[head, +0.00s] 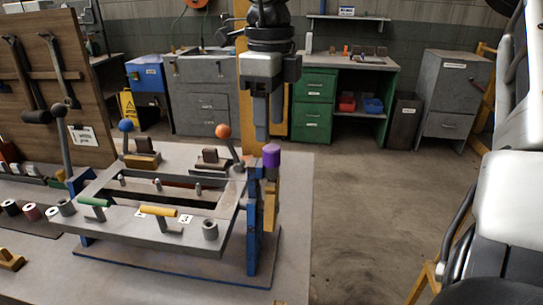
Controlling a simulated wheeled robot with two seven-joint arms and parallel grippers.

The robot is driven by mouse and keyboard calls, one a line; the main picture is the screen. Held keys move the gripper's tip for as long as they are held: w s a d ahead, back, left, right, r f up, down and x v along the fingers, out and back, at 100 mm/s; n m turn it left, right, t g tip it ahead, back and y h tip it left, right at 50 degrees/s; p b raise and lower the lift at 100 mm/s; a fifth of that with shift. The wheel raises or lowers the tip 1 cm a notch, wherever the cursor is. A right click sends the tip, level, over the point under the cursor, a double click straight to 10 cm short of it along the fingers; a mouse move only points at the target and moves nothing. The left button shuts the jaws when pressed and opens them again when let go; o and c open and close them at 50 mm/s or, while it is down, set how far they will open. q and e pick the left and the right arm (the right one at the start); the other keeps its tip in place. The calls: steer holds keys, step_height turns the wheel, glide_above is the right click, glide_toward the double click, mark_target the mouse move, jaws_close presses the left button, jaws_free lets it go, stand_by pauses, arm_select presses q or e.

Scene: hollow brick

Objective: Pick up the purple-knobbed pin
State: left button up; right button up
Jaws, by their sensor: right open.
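The purple-knobbed pin (271,154) stands upright at the right end of the metal fixture (170,236), by its blue side frame. Only its purple knob and a short length below it show clearly; the lower part is hidden or merges with the yellow and blue parts. My right gripper (268,118) hangs pointing down above the purple knob, a little apart from it in the picture. Its fingers are open and nothing shows between them. My left gripper is not in view.
Beside the pin, an orange-knobbed lever (223,131) leans close on the left. A blue-knobbed lever (126,126), a green handle (93,202) and a yellow handle (158,211) are farther left. A wooden tool board (90,100) stands at left.

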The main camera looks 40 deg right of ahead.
mark_target(272, 147)
steer(key=shift+d+f+p, duration=0.2)
steer(key=shift+f+p, duration=0.5)
steer(key=shift+f, duration=2.3)
steer(key=c, duration=1.1)
